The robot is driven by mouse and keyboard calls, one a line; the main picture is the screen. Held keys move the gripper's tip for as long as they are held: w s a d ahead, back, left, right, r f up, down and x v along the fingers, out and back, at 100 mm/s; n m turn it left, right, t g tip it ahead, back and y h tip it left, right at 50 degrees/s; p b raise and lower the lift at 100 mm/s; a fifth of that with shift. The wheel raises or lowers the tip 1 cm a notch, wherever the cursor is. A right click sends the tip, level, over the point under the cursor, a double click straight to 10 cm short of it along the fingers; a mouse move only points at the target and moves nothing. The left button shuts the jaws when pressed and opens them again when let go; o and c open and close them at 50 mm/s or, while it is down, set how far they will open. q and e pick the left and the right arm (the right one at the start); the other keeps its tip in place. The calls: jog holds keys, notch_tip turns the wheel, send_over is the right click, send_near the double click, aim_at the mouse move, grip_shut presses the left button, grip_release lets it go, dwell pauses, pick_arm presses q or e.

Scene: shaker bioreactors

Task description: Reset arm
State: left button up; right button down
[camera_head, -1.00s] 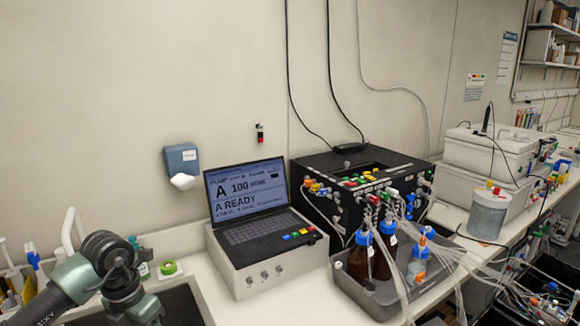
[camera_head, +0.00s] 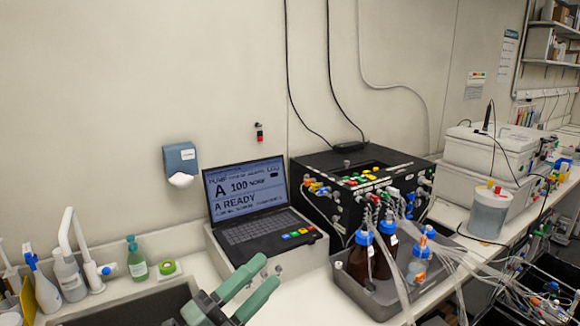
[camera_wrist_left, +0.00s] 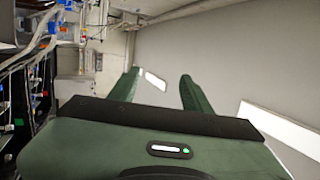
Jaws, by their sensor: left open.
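My left gripper (camera_head: 268,271) comes in at the bottom of the head view, with two green fingers pointing up and to the right. It is open and empty. In the head view its fingers overlap the front of the laptop's white control box (camera_head: 297,262); I cannot tell how far apart they are. In the left wrist view the same gripper (camera_wrist_left: 160,75) has its two fingers spread, with nothing between them but pale wall and floor behind. My right gripper is not in view.
A laptop (camera_head: 247,195) reads "A READY". To its right are a black pump unit (camera_head: 330,210) and a metal tray (camera_head: 375,300) with brown bottles and loose tubing. A sink (camera_head: 130,308), faucet (camera_head: 70,235) and green bottle (camera_head: 137,262) are at left.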

pick_arm(q)
jog(key=s+a+f+n+y, duration=0.2)
jog(key=a+f+n+y, duration=1.4)
jog(key=n, duration=0.4)
jog(key=s+f+n+g, duration=0.2)
jog(key=s+f+g, duration=0.4)
jog(key=s+f, duration=0.45)
jog(key=s+f+n+g, duration=0.3)
jog(key=s+f+g, duration=0.4)
jog(key=s, duration=0.6)
notch_tip(320, 180, down, 37)
jog(key=s+b, duration=0.2)
jog(key=b, duration=1)
jog(key=s+a+f+b, duration=0.1)
jog(key=s+f+b, duration=0.3)
jog(key=s+f, duration=0.3)
jog(key=s+a+f+g+b, duration=0.1)
jog(key=s+f+b, duration=0.3)
jog(key=f, duration=1.3)
jog(key=s, duration=0.4)
jog(key=shift+s+f+m+b, duration=0.2)
jog(key=shift+f+m+b, duration=0.05)
jog(key=shift+m+b, duration=0.15)
